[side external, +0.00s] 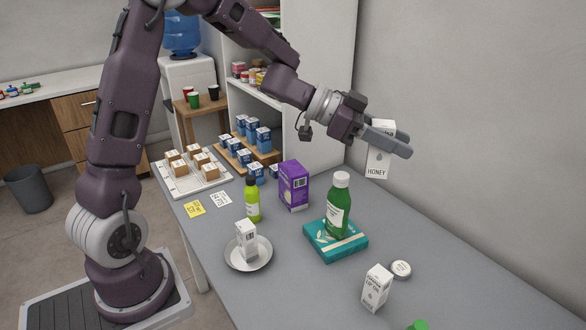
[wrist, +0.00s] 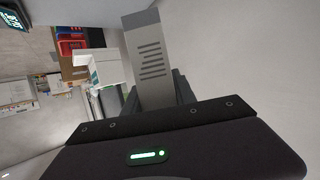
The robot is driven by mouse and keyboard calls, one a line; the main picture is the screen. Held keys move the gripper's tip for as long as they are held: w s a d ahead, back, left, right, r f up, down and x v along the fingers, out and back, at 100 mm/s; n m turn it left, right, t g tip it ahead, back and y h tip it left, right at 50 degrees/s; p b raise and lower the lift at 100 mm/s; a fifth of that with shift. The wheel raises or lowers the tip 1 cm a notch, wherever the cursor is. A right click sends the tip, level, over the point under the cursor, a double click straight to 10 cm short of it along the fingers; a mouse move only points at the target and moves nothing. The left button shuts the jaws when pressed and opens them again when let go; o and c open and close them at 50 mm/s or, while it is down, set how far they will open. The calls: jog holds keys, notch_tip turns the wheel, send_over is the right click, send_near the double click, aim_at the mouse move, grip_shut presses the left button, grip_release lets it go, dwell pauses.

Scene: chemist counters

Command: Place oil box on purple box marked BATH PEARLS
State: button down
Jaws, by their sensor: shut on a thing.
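My gripper (side external: 398,145) is shut on a white box marked HONEY (side external: 378,163) and holds it upright in the air, near the wall at the right; a grey finger crosses its front. The purple box (side external: 293,185) stands upright on the counter, left of and below my gripper; its wording is too small to read. A white box with small print that seems to include OIL (side external: 377,288) stands at the front right. Another white box (side external: 246,240) sits in a round dish.
A green bottle (side external: 338,205) stands on a teal box (side external: 335,240); a yellow-green bottle (side external: 252,200) is left of the purple box. A round white tin (side external: 401,269) lies near the front white box. Small boxes fill a white tray (side external: 190,192) and wooden stand (side external: 247,157) behind.

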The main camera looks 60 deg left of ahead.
jog(key=w+a+n+t+y, duration=0.2)
jog(key=a+n+y, duration=0.1)
jog(key=a, duration=0.6)
jog(key=w+a+n+t+y, duration=0.1)
jog(key=w+a+n+y, duration=0.1)
jog(key=a, duration=0.7)
jog(key=n+t+y, duration=0.1)
jog(key=n+y, duration=0.3)
jog(key=y, duration=0.1)
send_over(300, 165)
notch_tip(300, 165, down, 15)
jog(key=shift+w+f, duration=0.1)
jog(key=shift+f, duration=0.15)
jog(key=c, duration=1)
grip_release()
